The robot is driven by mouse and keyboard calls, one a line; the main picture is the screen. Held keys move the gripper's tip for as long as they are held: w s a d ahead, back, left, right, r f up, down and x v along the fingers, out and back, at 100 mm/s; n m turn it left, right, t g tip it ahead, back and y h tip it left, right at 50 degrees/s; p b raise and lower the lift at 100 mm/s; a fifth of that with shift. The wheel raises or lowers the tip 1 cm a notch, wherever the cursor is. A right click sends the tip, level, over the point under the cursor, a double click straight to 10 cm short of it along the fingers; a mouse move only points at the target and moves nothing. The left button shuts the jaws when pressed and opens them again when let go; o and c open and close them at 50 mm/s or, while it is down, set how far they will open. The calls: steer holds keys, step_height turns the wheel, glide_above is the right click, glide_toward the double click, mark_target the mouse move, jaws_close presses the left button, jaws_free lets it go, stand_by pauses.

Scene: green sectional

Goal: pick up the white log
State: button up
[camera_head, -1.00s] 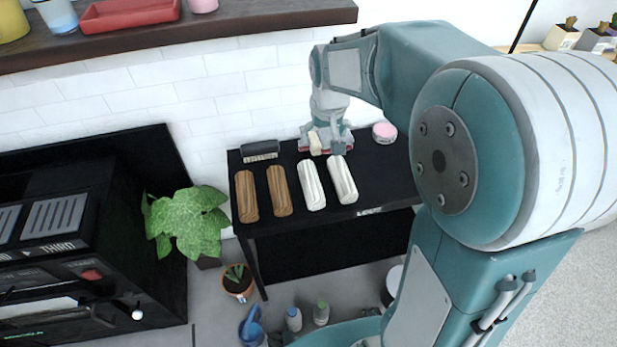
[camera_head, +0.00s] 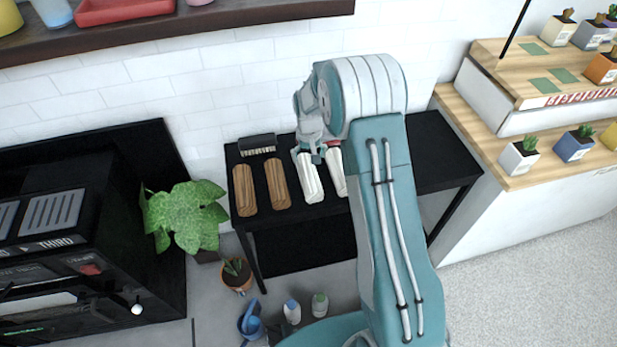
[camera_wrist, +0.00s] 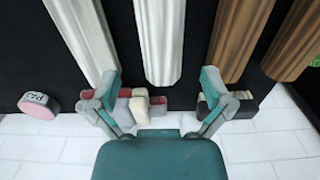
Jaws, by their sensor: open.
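Two white ridged logs lie side by side on a black table. In the head view, one white log (camera_head: 311,180) is beside the brown logs, and the other white log (camera_head: 336,172) is partly hidden by my arm. My gripper (camera_head: 313,150) is over the wall-side end of the first log. In the wrist view, my gripper (camera_wrist: 160,78) is open, with the end of that white log (camera_wrist: 160,38) lined up between its fingers. The other white log (camera_wrist: 84,36) ends near the left finger. I cannot tell whether the fingers touch either log.
Two brown logs (camera_head: 244,190) (camera_head: 278,184) lie left on the table (camera_head: 440,150). A brush (camera_head: 257,146) lies behind them. In the wrist view, a cream-and-red object (camera_wrist: 139,106) lies between the fingers, and a pink-topped tin (camera_wrist: 38,106) lies left. A tiled wall (camera_head: 190,95) stands close behind.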

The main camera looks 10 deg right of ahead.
mark_target(309, 178)
step_height(309, 178, down, 10)
steer(key=shift+s+a+r, duration=0.1)
steer(key=shift+s+r, duration=0.05)
steer(key=c, duration=1.2)
